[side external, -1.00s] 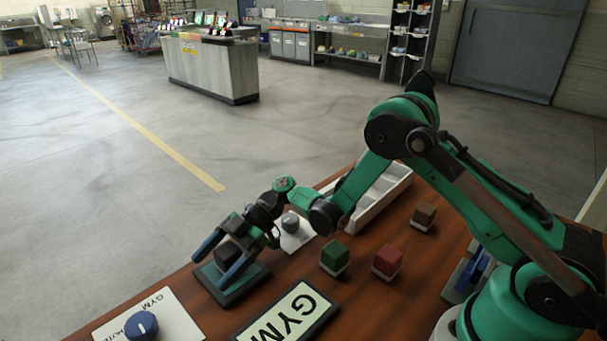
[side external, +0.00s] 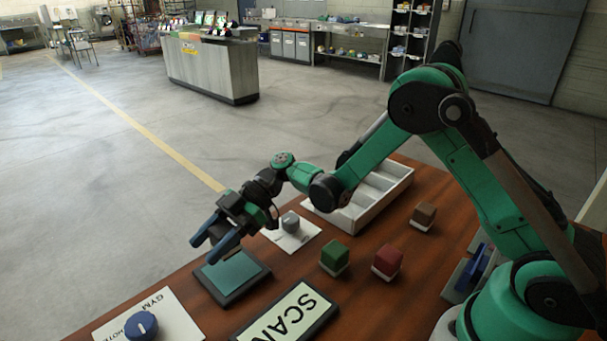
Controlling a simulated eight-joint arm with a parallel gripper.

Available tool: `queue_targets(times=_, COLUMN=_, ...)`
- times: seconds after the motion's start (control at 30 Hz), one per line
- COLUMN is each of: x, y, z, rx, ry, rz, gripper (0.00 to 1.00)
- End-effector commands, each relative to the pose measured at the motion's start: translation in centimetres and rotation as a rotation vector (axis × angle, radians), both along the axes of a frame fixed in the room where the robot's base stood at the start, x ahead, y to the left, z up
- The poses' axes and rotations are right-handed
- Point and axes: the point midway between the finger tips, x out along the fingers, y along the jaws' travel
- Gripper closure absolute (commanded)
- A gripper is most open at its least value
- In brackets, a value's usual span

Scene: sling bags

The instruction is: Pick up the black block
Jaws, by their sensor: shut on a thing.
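My gripper (side external: 214,238) is shut on the black block (side external: 223,229) and holds it above the dark pad (side external: 236,286). The block is mostly hidden between the two blue fingers, so little of it shows. The teal top of the pad is bare.
A green block (side external: 335,255), a red block (side external: 387,260) and a brown block (side external: 424,214) stand on the wooden table. A white compartment tray (side external: 346,222) lies behind them. A sign (side external: 288,318) reads "SCAN". A grey knob (side external: 290,221) and a blue knob (side external: 141,325) sit on white plates.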

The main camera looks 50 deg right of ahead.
Motion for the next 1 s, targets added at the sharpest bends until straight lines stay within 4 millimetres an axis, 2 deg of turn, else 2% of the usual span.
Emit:
queue_targets(times=0.03, x=-0.1, y=0.0, z=1.5, rx=0.0, ry=0.0, rz=0.0, gripper=1.0)
queue_targets(times=0.3, x=-0.1, y=0.0, z=9.4, rx=0.0, ry=0.0, rz=0.0, gripper=1.0)
queue_targets(times=0.43, x=-0.1, y=0.0, z=12.2, rx=0.0, ry=0.0, rz=0.0, gripper=1.0)
queue_targets(times=0.6, x=0.0, y=0.0, z=14.4, rx=0.0, ry=0.0, rz=-0.001, gripper=1.0)
queue_targets(times=0.73, x=0.0, y=-0.2, z=14.8, rx=0.0, ry=0.0, rz=-0.049, gripper=1.0)
queue_targets(times=0.83, x=0.0, y=-1.0, z=13.9, rx=0.0, ry=-0.001, rz=-0.174, gripper=1.0)
queue_targets(times=1.0, x=-0.2, y=-4.3, z=11.0, rx=0.0, ry=-0.002, rz=-0.595, gripper=1.0)
